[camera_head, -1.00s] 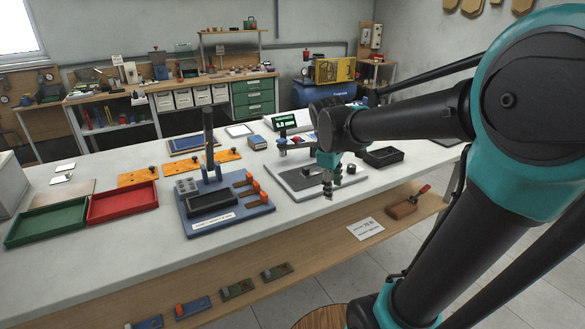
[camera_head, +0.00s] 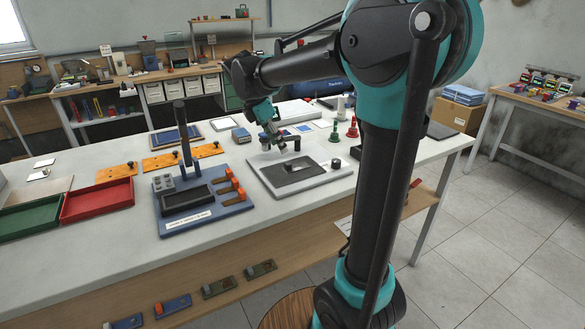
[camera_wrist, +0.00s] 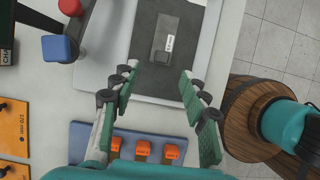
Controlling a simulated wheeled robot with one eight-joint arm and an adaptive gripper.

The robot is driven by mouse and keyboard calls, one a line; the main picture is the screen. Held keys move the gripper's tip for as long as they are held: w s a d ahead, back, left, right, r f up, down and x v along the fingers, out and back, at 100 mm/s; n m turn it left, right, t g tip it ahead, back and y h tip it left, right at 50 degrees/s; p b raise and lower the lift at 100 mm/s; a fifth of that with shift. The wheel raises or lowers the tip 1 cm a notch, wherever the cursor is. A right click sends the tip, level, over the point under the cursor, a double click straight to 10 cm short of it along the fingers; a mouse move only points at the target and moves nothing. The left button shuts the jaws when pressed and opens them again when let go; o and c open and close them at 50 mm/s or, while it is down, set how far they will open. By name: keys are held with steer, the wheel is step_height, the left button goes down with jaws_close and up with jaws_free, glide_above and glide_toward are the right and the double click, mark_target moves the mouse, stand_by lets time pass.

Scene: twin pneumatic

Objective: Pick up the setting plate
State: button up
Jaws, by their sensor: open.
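A small grey plate (camera_wrist: 163,42) with a white printed label and a raised dark block at one end lies on a dark pad (camera_wrist: 145,83) in the wrist view; it looks like the setting plate, but I cannot read the label. The pad is on a light grey base, also in the head view (camera_head: 255,168), where the small plate is hard to make out. My gripper (camera_wrist: 159,72) is open and empty in the wrist view, its fingertips just below the small plate in the picture and apart from each other. In the head view my gripper (camera_head: 272,138) hangs over the base's back part.
A blue fixture (camera_head: 215,212) with orange blocks stands left of the base. Orange plates (camera_head: 118,171), a red tray (camera_head: 98,203) and a green tray (camera_head: 30,221) are farther left. A blue-and-red-topped item (camera_wrist: 58,47) stands near the base.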

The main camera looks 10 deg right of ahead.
mark_target(289, 163)
steer(key=shift+x, duration=4.25)
steer(key=shift+s+d, duration=0.1)
steer(key=shift+s, duration=0.05)
jaws_close()
